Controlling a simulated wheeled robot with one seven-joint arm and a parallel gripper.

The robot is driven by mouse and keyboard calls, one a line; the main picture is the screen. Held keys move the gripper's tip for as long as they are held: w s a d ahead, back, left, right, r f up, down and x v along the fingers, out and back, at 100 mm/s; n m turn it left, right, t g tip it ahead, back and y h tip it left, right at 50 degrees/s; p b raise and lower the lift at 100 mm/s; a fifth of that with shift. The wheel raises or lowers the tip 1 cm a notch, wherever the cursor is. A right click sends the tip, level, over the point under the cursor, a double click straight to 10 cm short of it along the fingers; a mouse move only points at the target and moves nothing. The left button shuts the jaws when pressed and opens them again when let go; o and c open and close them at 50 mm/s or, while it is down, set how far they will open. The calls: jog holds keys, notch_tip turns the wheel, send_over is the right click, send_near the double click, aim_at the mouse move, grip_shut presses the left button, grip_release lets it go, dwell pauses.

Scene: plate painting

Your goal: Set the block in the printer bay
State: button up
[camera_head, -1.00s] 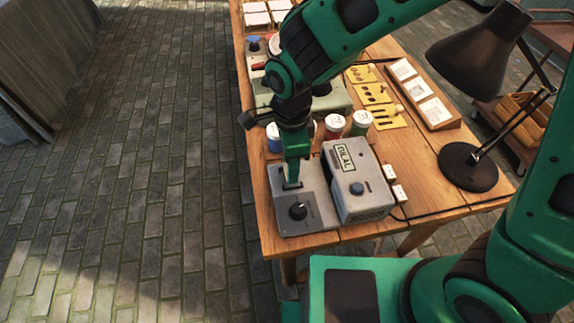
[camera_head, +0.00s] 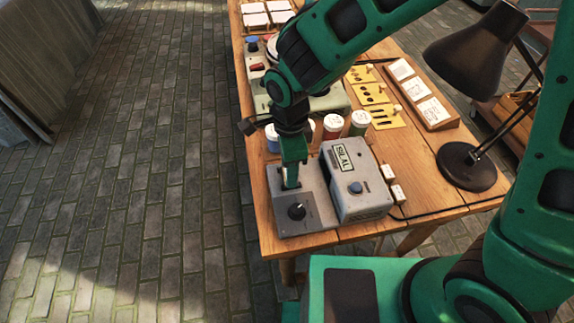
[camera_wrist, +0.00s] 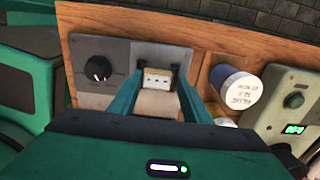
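The grey printer (camera_head: 362,207) stands at the near end of the wooden table, with a black knob on its lower left deck. A small block (camera_wrist: 157,78) with a pale, dark-dotted face sits between my fingertips (camera_wrist: 158,82). The fingers appear to touch both its sides. The block is at the bay, but its depth in it cannot be told. My gripper hides it in the head view.
Several lidded jars (camera_head: 332,127) stand just behind the printer, and one jar (camera_wrist: 235,88) is close right of my fingers in the wrist view. A black lamp (camera_head: 467,168) stands at the right. Yellow cards (camera_head: 372,93) and a grey device (camera_head: 330,100) lie farther back.

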jog(key=shift+s+d+f, duration=0.1)
jog(key=shift+s+f, duration=0.3)
jog(key=shift+s, duration=0.15)
jog(key=shift+r, duration=0.45)
notch_tip(320, 180, up, 12)
jog(key=shift+w, duration=0.25)
